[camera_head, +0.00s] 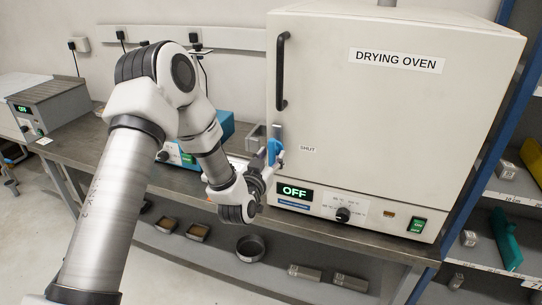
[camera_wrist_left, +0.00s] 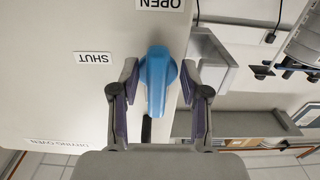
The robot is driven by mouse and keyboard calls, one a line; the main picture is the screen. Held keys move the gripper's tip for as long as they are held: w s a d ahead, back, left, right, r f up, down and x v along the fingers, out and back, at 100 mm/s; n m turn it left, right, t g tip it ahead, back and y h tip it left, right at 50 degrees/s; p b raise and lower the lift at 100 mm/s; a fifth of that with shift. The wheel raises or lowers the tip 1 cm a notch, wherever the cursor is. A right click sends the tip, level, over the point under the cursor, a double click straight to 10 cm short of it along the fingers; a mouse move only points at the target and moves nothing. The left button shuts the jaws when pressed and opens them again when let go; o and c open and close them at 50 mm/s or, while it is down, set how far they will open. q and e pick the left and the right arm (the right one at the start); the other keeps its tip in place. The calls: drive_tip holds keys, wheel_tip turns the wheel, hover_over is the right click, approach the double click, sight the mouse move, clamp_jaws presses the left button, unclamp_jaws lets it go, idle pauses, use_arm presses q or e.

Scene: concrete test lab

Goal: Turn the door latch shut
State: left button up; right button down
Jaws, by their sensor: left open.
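The white drying oven (camera_head: 400,115) stands on the bench, its door closed against the body as far as I can see. The blue door latch (camera_head: 274,150) is at the left edge of the door, beside the SHUT label (camera_head: 308,149). In the left wrist view the latch (camera_wrist_left: 156,75) lies along the picture's vertical, not towards the SHUT label (camera_wrist_left: 93,57); the OPEN label (camera_wrist_left: 160,4) is at the top. My left gripper (camera_head: 266,168) is open, with one finger on each side of the latch; contact cannot be told. My right gripper is out of view.
A black door handle (camera_head: 281,70) rises above the latch. The control panel (camera_head: 340,208) with an OFF display is below the door. A blue device (camera_head: 215,130) stands behind my arm. A blue-framed shelf (camera_head: 500,190) is at the right.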

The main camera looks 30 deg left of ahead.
use_arm(q)
drive_tip(key=shift+d, duration=0.15)
clamp_jaws()
drive_tip(key=shift+f, duration=0.1)
drive_tip(key=n+b, duration=0.3)
drive_tip(key=n, duration=0.1)
drive_tip(key=shift+w+d+f+b, duration=0.1)
drive_tip(key=shift+d+b, duration=0.05)
drive_tip(key=shift+b, duration=0.2)
drive_tip(key=n+b, duration=0.4)
drive_tip(key=n, duration=0.1)
drive_tip(key=shift+d, duration=0.2)
drive_tip(key=n+b, duration=0.1)
drive_tip(key=n, duration=0.1)
drive_tip(key=n+b, duration=0.2)
drive_tip(key=n, duration=0.1)
drive_tip(key=shift+d+r, duration=0.1)
drive_tip(key=shift+r, duration=0.25)
drive_tip(key=shift+r+n+b, duration=0.15)
drive_tip(key=shift+n+b, duration=0.55)
drive_tip(key=shift+n, duration=0.25)
drive_tip(key=shift+r+n+b, duration=0.15)
drive_tip(key=shift+n+b, duration=0.55)
drive_tip(key=shift+n, duration=0.25)
